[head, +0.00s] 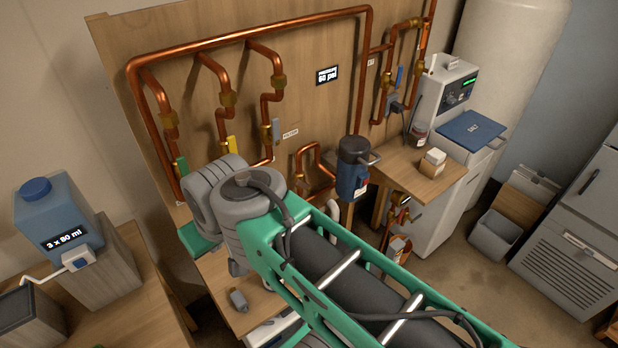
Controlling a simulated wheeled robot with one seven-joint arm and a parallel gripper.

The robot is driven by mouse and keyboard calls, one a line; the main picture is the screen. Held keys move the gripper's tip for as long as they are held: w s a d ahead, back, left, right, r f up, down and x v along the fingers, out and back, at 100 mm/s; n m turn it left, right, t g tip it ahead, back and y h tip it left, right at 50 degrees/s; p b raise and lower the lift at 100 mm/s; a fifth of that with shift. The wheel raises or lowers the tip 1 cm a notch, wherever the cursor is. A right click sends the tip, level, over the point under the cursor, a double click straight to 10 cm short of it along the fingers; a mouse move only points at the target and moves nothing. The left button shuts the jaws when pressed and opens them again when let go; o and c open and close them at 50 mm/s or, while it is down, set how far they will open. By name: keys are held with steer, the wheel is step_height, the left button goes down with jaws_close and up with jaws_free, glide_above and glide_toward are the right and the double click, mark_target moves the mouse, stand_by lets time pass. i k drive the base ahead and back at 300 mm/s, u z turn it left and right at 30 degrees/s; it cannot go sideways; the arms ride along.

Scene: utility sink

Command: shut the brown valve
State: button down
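I cannot make out a valve with a clearly brown handle; it may be hidden behind my arm. On the wooden board, three copper drops end in valves with a green handle (181,167), a yellow handle (231,144) and a grey handle (276,129). Another valve with a blue handle (399,77) sits on the pipes at the right, pointing roughly up along its pipe. My grey and green arm crosses the lower middle and covers part of the pipes and bench. My gripper is not in view.
A blue filter housing (352,168) stands right of my arm. A wooden shelf (425,182) holds a small white box (432,162). A blue jug (56,212) stands at left. A small grey object (238,300) lies on the bench below my arm. Open floor shows at lower right.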

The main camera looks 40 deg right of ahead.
mark_target(304, 185)
steer(key=k, duration=1)
steer(key=z, duration=1.1)
steer(key=i, duration=0.7)
steer(key=u, duration=1.45)
